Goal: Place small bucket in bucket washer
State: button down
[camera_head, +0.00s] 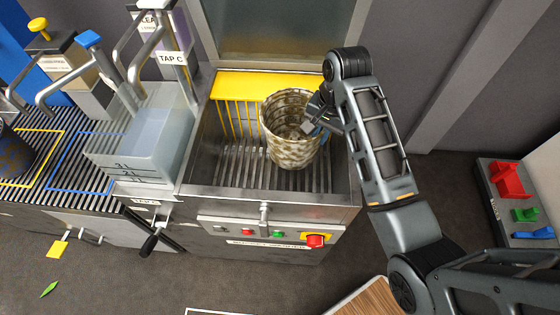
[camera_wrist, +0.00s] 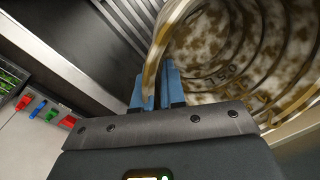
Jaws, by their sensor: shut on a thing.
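The small bucket (camera_head: 292,145) is pale and blotched with brown. It is inside the bucket washer (camera_head: 341,193), an open metal basin with a slatted floor and a yellow grille at the back. My gripper (camera_head: 315,124) is shut on the bucket's right rim. In the wrist view the blue fingertips of my gripper (camera_wrist: 157,88) pinch the rim, and the bucket's ribbed, dirty inside (camera_wrist: 235,55) faces the camera. The bucket looks roughly upright with its opening tilted. I cannot tell whether its base touches the slats.
A clear container (camera_head: 150,140) stands under tap C (camera_head: 172,58) to the left. The washer's front panel (camera_head: 268,232) carries coloured buttons and a red knob. A tray with red, green and blue items (camera_head: 515,190) is at the right. Bare slats show left of the bucket.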

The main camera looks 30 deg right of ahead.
notch_tip(320, 180, down, 10)
jog(key=shift+r, duration=0.15)
dwell(0.3)
jog(key=shift+s, duration=0.1)
jog(key=c, duration=1.2)
grip_release()
notch_tip(320, 180, up, 12)
jog(key=s, duration=0.1)
jog(key=shift+d, duration=0.35)
